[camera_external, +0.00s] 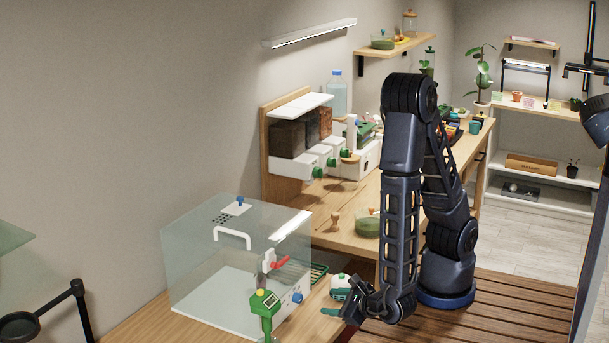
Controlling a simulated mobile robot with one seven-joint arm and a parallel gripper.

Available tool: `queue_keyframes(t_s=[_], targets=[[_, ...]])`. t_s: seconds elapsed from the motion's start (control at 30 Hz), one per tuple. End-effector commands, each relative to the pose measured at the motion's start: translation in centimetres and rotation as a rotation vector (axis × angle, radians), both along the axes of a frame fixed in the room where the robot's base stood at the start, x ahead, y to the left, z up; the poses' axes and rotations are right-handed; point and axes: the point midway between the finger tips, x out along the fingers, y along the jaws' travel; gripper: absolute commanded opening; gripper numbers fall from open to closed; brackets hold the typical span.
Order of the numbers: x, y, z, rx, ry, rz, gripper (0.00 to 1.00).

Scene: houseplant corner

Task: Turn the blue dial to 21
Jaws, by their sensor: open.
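A small blue dial (297,297) sits low on the right-hand face of a clear box (200,262). Any numbers or pointer on it are too small to read. My gripper (340,315) hangs low over the bench, to the right of the dial and apart from it. It is open, and I see nothing between its fingers. Its fingers are small and partly dark in this view.
A green device (264,302) with a small screen stands just left of the dial. A red lever (279,263) is above it. A white and green item (340,285) lies close behind my gripper. A green bowl (368,223) and a wooden peg (336,221) stand farther back.

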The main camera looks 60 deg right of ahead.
Motion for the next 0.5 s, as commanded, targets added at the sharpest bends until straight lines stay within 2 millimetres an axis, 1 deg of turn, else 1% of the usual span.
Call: queue_keyframes(t_s=[0.17, 0.33, 0.5], targets=[[0.4, 0.6, 0.0, -0.060, 0.006, -0.020, 0.48], [1.3, 2.2, -0.2, -0.257, 0.056, -0.087, 0.48], [2.0, 3.8, -0.4, -0.461, 0.148, -0.154, 0.48]])
